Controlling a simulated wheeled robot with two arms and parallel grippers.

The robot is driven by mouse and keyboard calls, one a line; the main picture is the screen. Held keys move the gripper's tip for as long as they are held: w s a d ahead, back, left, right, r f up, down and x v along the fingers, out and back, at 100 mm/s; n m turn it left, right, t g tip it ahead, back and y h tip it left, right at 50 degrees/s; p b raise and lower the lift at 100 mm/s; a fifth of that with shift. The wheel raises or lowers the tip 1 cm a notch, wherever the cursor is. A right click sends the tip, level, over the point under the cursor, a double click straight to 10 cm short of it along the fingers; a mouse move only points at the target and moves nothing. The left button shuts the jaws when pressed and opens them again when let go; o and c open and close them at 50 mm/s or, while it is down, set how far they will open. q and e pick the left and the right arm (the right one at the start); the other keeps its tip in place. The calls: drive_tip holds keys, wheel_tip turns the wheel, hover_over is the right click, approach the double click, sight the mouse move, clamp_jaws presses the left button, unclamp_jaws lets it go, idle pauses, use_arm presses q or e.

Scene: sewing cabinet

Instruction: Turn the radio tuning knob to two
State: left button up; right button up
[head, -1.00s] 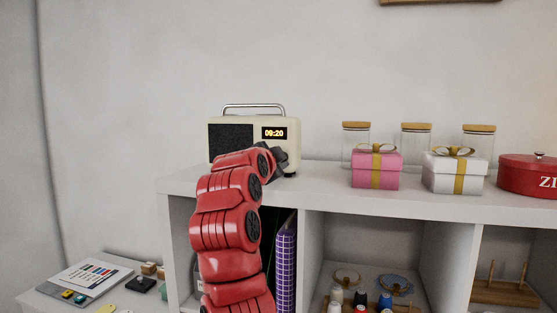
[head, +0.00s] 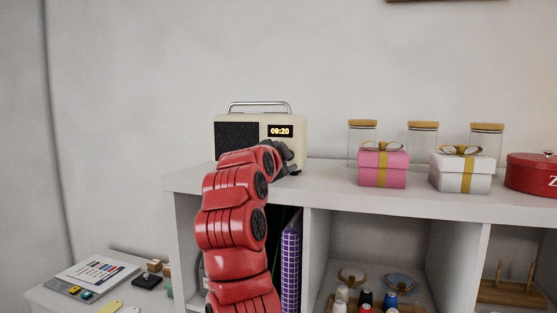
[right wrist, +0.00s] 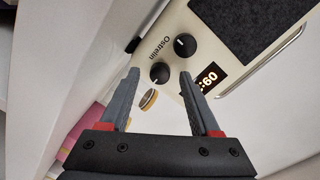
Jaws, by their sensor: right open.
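Each knob has a pale mark. I cannot tell which is the tuning knob. My right gripper (right wrist: 157,74) is open, with no clear contact on the knob. In the head view the gripper (head: 284,153) hides both knobs. My left gripper is not in view.
A pink gift box (head: 382,169), a white gift box (head: 446,174), several lidded glass jars and a red tin (head: 535,175) stand right of the radio. A purple binder (head: 290,268) is in the compartment below. The shelf top (head: 330,180) between radio and pink box is clear.

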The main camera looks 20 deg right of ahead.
drive_tip(key=b+v, duration=0.5)
drive_tip(key=v, duration=1.2)
drive_tip(key=shift+s+f, duration=0.1)
drive_tip(key=shift+f, duration=0.1)
